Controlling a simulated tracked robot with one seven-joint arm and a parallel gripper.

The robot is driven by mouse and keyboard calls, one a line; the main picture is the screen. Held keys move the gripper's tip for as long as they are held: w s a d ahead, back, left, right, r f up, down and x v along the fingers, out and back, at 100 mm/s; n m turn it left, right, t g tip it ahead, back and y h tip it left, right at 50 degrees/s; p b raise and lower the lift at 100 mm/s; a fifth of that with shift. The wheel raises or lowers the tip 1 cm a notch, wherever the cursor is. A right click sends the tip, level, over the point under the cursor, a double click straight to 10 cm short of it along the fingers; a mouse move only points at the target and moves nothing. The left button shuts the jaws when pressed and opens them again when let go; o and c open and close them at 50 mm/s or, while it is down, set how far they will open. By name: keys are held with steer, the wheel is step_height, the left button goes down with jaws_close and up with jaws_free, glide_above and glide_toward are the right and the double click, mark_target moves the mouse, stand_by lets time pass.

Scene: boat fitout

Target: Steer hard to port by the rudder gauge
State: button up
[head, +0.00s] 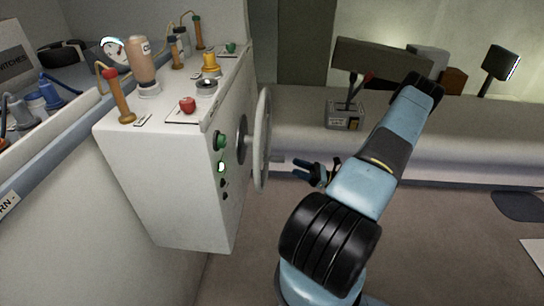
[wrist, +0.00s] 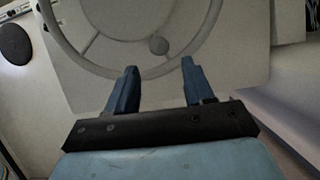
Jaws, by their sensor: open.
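The steering wheel (head: 262,140) is a grey ring on the right side face of the white console (head: 165,185), seen nearly edge-on. My gripper (head: 300,170) is just right of the wheel's lower part. In the wrist view my gripper (wrist: 159,68) is open and empty, its two blue fingers apart, with the lower rim between or just beyond the tips. A round white dial (head: 112,46) with a coloured arc stands behind the console top; its reading is too small to tell.
A grey lever box (head: 345,116) stands on the bench (head: 300,130) behind. Floor right of my arm is mostly clear.

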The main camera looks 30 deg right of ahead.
mark_target(273, 157)
steer(key=x, duration=1.1)
steer(key=shift+w, duration=0.1)
steer(key=shift+c, duration=0.4)
jaws_close()
